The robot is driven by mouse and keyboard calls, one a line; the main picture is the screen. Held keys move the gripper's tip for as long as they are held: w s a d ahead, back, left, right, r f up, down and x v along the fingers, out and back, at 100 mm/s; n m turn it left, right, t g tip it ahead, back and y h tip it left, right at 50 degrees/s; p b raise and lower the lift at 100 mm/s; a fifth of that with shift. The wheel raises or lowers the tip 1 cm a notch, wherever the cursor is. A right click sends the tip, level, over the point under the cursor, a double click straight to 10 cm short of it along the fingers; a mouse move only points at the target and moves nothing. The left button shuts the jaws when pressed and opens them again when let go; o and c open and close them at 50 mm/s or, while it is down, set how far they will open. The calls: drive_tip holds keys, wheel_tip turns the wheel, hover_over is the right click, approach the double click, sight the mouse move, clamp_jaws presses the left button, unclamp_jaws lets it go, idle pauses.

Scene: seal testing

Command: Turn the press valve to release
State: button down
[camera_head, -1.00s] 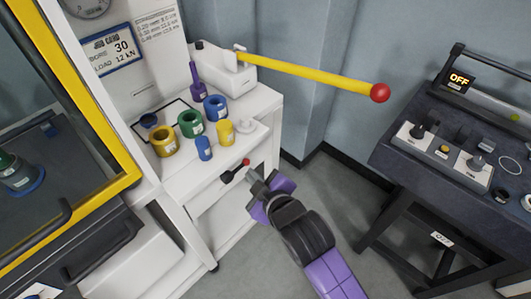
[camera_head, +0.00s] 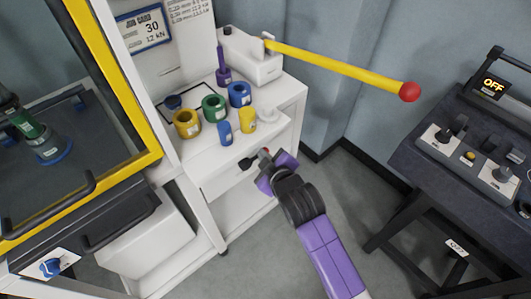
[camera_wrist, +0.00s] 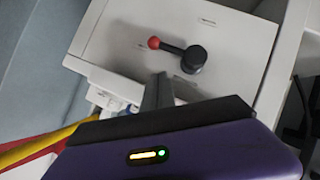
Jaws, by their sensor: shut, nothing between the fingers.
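The press valve is a black lever with a hub (camera_head: 246,164) and a red ball tip (camera_head: 266,151), on the front of the white cabinet under the pump. In the wrist view the black hub (camera_wrist: 195,60) is on the right and the lever runs left to the red ball (camera_wrist: 154,43). My gripper (camera_head: 267,160) is shut and empty, and overlaps the lever's red end in the head view. In the wrist view its fingertips (camera_wrist: 158,82) are just below the lever, left of the hub. I cannot tell whether they touch it.
A yellow pump handle (camera_head: 340,67) with a red ball juts right above the cabinet. Several coloured rings and cylinders stand on the cabinet top (camera_head: 288,98). A dark bench (camera_head: 425,148) with an OFF display stands right. The yellow-framed press guard (camera_head: 110,80) is at left.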

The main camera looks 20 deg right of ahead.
drive_tip(key=shift+w+d+f, duration=0.3)
drive_tip(key=shift+w+f, duration=0.25)
drive_tip(key=shift+f, duration=0.2)
drive_tip(key=shift+w+d+f, duration=0.35)
drive_tip(key=shift+w+f, duration=0.25)
drive_tip(key=shift+f, duration=0.1)
drive_tip(key=shift+w+d+f, duration=0.3)
drive_tip(key=shift+w+f, duration=0.25)
drive_tip(key=shift+f, duration=0.2)
drive_tip(key=shift+d+f+m+y, duration=0.15)
drive_tip(key=shift+f+m+y, duration=0.1)
drive_tip(key=shift+m+y, duration=0.05)
wheel_tip(320, 180, down, 9)
drive_tip(key=a+m+g+y+b, duration=0.2)
drive_tip(key=a+m+y+b, duration=0.1)
drive_tip(key=m+y+b, duration=0.5)
drive_tip(key=y+b, duration=0.2)
drive_tip(key=b, duration=0.1)
drive_tip(key=shift+s+r+m+g, duration=0.2)
drive_tip(key=shift+s+m+g, duration=0.1)
drive_tip(key=shift+s+m, duration=0.1)
